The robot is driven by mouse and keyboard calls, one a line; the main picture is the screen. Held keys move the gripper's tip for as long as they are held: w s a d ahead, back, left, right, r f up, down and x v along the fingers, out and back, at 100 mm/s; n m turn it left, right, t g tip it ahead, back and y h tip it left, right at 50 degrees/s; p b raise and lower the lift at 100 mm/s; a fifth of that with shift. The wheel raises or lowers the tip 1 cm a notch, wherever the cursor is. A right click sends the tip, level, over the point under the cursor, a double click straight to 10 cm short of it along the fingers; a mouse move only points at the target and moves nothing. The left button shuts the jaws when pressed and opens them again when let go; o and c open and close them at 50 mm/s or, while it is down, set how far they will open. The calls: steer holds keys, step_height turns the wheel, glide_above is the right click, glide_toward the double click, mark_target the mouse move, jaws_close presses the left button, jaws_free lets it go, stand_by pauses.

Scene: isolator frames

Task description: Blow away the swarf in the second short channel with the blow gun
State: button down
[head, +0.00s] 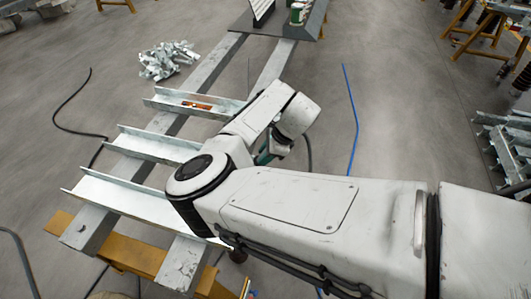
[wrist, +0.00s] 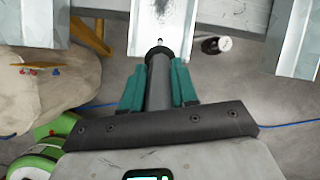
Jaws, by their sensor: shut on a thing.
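My gripper (wrist: 158,92) is shut on the blow gun (wrist: 158,80), a dark grey cylinder with a thin tip, held between teal fingers. The tip points at the end of a pale metal channel (wrist: 143,32) in the wrist view, with small dark specks of swarf (wrist: 162,8) inside it. In the head view, three short channels lie across two beams: a near one (head: 112,193), a middle one (head: 150,145) and a far one (head: 172,98).
A small orange-brown object (head: 197,105) lies in the far channel. Other channels flank the tip in the wrist view, left (wrist: 28,22) and right (wrist: 297,40). A scrap heap (head: 168,60), a black cable (head: 68,108) and a blue cable (head: 354,120) lie on the floor.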

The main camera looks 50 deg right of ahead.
mark_target(256, 158)
steer(key=shift+f, duration=0.3)
steer(key=shift+w+a, duration=0.15)
steer(key=shift+w, duration=0.2)
steer(key=shift+w+a, duration=0.1)
steer(key=shift+w, duration=0.25)
steer(key=shift+w+a, duration=0.25)
steer(key=shift+w, duration=0.25)
stand_by(0.4)
steer(key=shift+w+a+b, duration=0.1)
steer(key=shift+w+b, duration=0.2)
steer(key=shift+w, duration=0.05)
steer(key=shift+w+a, duration=0.3)
steer(key=shift+w, duration=0.35)
steer(key=shift+w+a, duration=0.25)
steer(key=shift+w, duration=0.35)
steer(key=shift+w+a+f+b, duration=0.1)
steer(key=shift+w+a+b, duration=0.2)
steer(key=shift+w, duration=0.3)
steer(key=shift+w+a+b, duration=0.2)
steer(key=shift+w+b, duration=0.05)
steer(key=shift+w, duration=0.3)
stand_by(0.5)
steer(key=shift+w+a, duration=0.15)
steer(key=shift+w, duration=0.2)
steer(key=shift+w+a+b, duration=0.25)
steer(key=shift+w, duration=0.4)
steer(key=shift+w+a+b, duration=0.25)
steer(key=shift+w, duration=0.35)
